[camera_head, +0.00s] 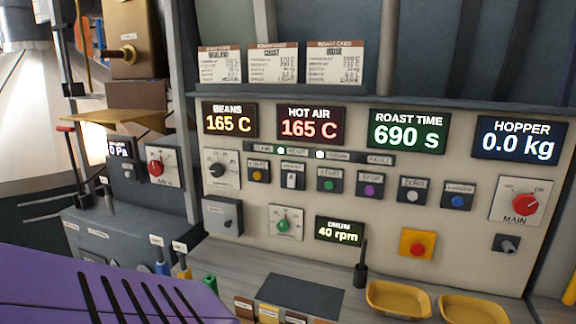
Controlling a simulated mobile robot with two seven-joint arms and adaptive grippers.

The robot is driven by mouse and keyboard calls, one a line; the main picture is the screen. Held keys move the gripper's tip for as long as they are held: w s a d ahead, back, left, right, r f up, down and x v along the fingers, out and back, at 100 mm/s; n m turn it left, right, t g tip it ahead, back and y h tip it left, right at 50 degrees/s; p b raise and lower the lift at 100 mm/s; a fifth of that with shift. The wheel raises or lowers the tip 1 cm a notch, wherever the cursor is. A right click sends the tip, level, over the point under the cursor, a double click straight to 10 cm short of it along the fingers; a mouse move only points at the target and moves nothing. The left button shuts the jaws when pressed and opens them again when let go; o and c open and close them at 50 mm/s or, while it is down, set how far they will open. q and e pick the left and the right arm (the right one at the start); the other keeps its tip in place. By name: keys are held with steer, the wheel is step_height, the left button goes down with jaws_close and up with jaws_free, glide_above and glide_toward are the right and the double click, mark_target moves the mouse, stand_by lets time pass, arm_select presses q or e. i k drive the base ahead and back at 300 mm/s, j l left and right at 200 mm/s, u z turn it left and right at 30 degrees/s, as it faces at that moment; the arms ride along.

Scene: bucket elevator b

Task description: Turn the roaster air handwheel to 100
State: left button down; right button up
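I cannot make out a handwheel labelled roaster air in the head view. The control panel (390,225) faces me and carries several displays and knobs. The hot air display (310,126) reads 165 C and the beans display (230,120) reads 165 C. The roast time display (409,131) reads 690 s. A green knob (283,226) sits left of the drum display (339,231), which reads 40 rpm. A black knob (217,170) is below the beans display. A red knob (156,168) is on a separate unit at left. Neither gripper is in view.
The red main knob (524,204) and a hopper display (519,140) reading 0.0 kg are at right. A red button on a yellow plate (418,245) is below. Yellow trays (399,300) stand on the counter. Three roast cards (273,63) stand on the shelf.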

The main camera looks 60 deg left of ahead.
mark_target(156, 167)
steer(key=u, duration=0.45)
steer(key=l+u, duration=0.1)
steer(key=u, duration=0.75)
steer(key=k+u, duration=0.1)
steer(key=u, duration=0.8)
steer(key=k+u, duration=0.1)
steer(key=u, duration=0.35)
steer(key=i+j, duration=0.15)
